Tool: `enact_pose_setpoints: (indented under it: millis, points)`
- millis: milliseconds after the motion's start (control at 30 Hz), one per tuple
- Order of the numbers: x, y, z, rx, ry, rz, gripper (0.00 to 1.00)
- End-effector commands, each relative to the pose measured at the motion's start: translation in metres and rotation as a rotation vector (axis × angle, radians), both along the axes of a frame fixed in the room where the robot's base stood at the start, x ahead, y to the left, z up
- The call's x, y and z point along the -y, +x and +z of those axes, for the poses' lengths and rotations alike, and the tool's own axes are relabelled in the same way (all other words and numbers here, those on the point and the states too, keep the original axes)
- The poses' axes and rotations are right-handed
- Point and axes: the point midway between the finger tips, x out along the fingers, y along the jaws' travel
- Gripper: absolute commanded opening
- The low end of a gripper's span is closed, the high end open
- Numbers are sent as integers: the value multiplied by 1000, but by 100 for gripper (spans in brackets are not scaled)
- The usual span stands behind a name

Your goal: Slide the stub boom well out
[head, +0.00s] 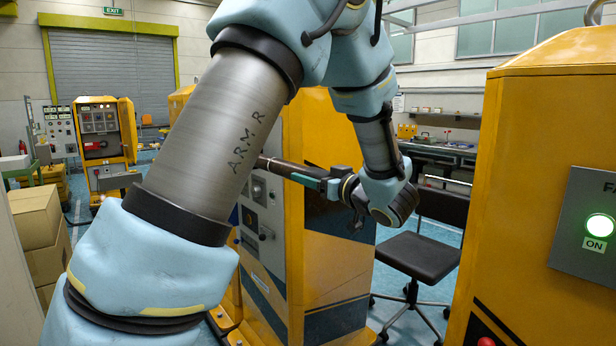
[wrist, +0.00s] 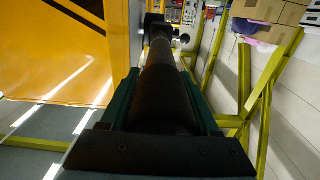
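The stub boom is a dark round bar (head: 283,166). In the head view it runs from the yellow cabinet (head: 335,250) towards my gripper (head: 318,183), slanting slightly down to the right. In the wrist view the boom (wrist: 168,95) runs lengthwise away from me, up to a dark block (wrist: 155,24) at its far end. My gripper's green-edged fingers (wrist: 166,80) lie along both sides of the bar and appear to be in contact with it. The stretch between the fingers is hidden in the head view, and my arm covers part of the cabinet.
A black office chair (head: 420,255) stands right of the cabinet, below my wrist. Another yellow cabinet (head: 540,180) with a lit green button (head: 600,225) stands close on the right. Cardboard boxes (head: 35,225) are at the left. Yellow-green rails (wrist: 250,90) show in the wrist view.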

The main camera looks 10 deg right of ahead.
Motion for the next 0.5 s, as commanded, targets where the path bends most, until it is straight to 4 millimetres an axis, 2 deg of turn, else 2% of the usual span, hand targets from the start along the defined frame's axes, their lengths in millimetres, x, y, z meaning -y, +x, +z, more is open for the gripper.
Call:
enact_pose_setpoints:
  millis: [33,167,500]
  points:
    - [-1,1,0,1,0,1,69]
    - [-1,1,0,1,0,2,82]
    - [2,-4,-1,1,0,1,82]
